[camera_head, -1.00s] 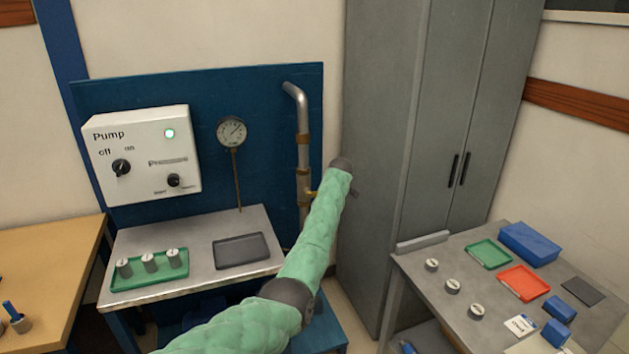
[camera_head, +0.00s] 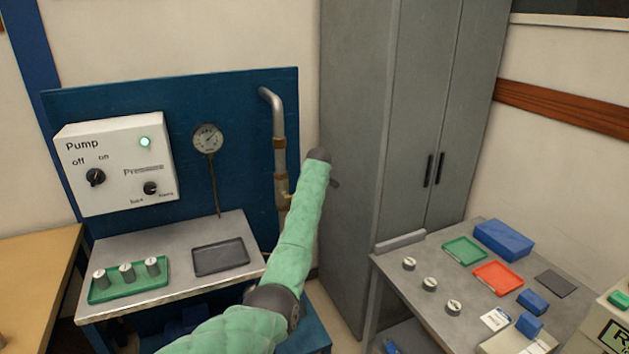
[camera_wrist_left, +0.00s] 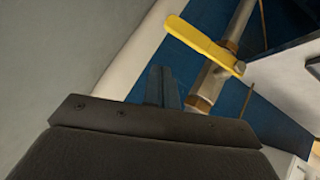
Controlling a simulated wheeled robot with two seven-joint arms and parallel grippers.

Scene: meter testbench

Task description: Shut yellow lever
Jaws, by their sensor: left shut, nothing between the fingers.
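The yellow lever (camera_wrist_left: 203,44) sits on a metal pipe (camera_wrist_left: 207,82) in the left wrist view. It slants across the pipe, its free end toward the upper left. In the head view my forearm and wrist hide those fingers. My right gripper is out of view.
A grey cabinet (camera_head: 355,130) stands right of the pipe. A pump box (camera_head: 118,165) and gauge (camera_head: 207,139) are on the blue panel (camera_head: 235,110). A steel bench (camera_head: 185,255) holds a green tray (camera_head: 125,289) and a dark tray (camera_head: 220,257). A cluttered table (camera_head: 410,285) stands right.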

